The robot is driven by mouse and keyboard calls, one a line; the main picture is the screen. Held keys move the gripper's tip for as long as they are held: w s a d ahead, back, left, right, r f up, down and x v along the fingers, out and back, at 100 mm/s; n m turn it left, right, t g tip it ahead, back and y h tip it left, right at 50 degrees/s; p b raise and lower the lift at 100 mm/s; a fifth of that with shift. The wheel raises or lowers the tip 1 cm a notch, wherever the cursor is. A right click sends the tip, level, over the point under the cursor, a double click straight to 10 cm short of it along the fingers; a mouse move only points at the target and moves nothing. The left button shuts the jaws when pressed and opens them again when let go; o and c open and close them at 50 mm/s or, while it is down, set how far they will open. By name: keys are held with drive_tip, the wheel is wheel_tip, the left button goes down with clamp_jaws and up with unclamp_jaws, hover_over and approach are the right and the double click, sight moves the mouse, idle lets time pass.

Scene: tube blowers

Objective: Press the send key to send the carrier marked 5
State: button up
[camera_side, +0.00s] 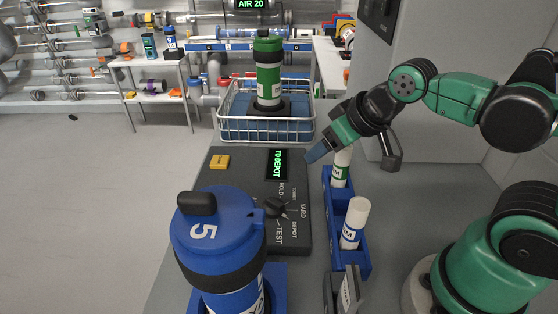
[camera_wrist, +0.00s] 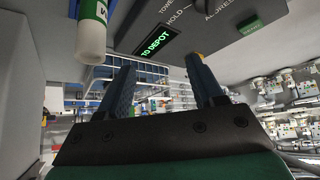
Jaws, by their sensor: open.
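The blue carrier marked 5 (camera_side: 222,240) stands upright in a blue holder at the front of the side view. Behind it is a dark control panel (camera_side: 235,178) with a yellow key (camera_side: 219,161), a lit display reading "TO DEPOT" (camera_side: 277,164) and a black selector knob (camera_side: 275,208). The knob's exact pointing is hard to tell. My gripper (camera_side: 314,154) is above the panel's right edge, right of the display and apart from the yellow key. In the wrist view its fingers (camera_wrist: 160,65) are spread and empty, with the display (camera_wrist: 156,43) beyond. A bit of yellow shows by the right fingertip.
A blue rack (camera_side: 362,262) with white-capped tubes stands right of the panel, close below my gripper. A wire basket (camera_side: 222,125) holding a green carrier (camera_side: 268,75) is behind the panel. A sign (camera_side: 250,4) reads "AIR 20". The space above the panel's left part is clear.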

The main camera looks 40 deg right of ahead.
clamp_jaws()
idle(1.4)
